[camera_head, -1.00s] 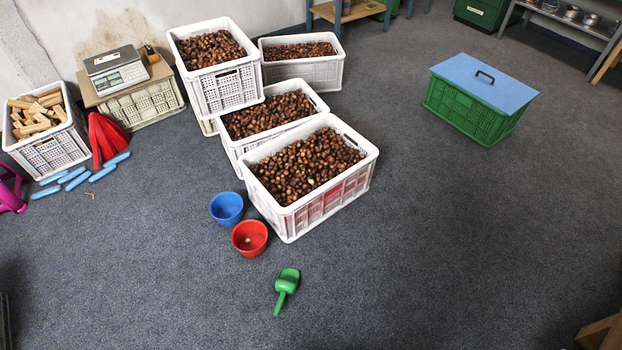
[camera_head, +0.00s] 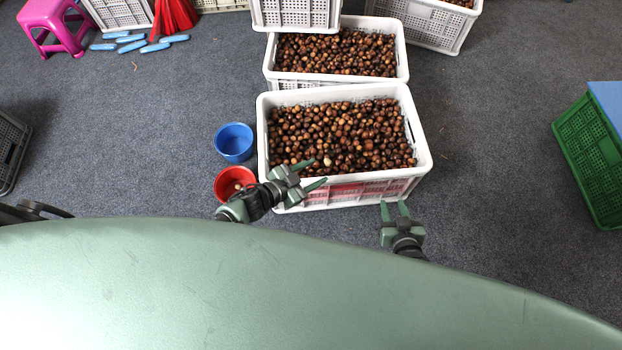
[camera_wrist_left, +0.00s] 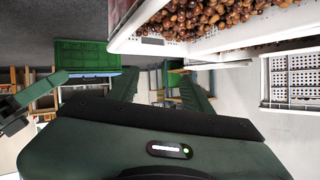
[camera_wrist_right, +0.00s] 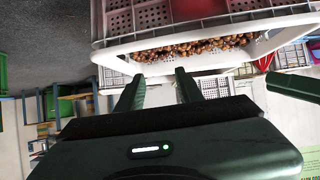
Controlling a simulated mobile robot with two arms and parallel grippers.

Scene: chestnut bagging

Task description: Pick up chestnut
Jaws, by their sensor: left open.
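Many brown chestnuts (camera_head: 340,135) fill the nearest white crate (camera_head: 425,160). They also show at the top of the left wrist view (camera_wrist_left: 215,15) and in the right wrist view (camera_wrist_right: 195,47). My left gripper (camera_head: 312,173) is open and empty at the crate's front wall, near its left corner; I cannot tell whether it touches the wall. My right gripper (camera_head: 395,207) is in front of the crate's right part, its two fingers apart and nothing between them. The right wrist view shows those fingers (camera_wrist_right: 158,90) spread, pointing toward the crate.
A blue bucket (camera_head: 234,140) and a red bucket (camera_head: 230,180) holding something small stand left of the crate. Another chestnut crate (camera_head: 400,62) stands behind it. A green crate (camera_head: 588,150) is at the far right. The floor right of the chestnut crate is clear.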

